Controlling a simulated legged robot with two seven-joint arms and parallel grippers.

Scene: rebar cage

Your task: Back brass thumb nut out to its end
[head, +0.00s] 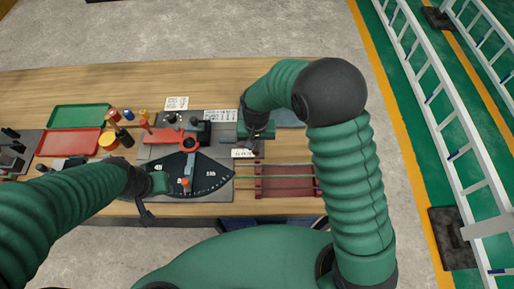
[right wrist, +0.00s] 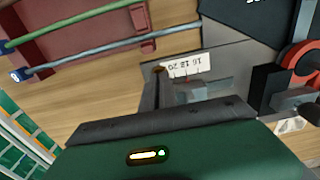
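I cannot make out the brass thumb nut for certain. A small brownish spot (right wrist: 159,70) shows beside a white number label (right wrist: 188,66) in the right wrist view, and it may be the nut or part of a finger. My right gripper (head: 252,146) points down at the bench by that label, which also shows in the head view (head: 243,153). Its fingers are too small and too covered to tell open from shut. My left gripper (head: 148,208) is over the bench's front edge, left of a black fan-shaped scale plate (head: 212,178); its fingertips are unclear.
A red rack (head: 285,188) with rods across it lies right of the plate. A red lever tool (head: 170,136) stands behind the plate. Green (head: 80,117) and red (head: 52,143) trays and several small coloured pieces are at left.

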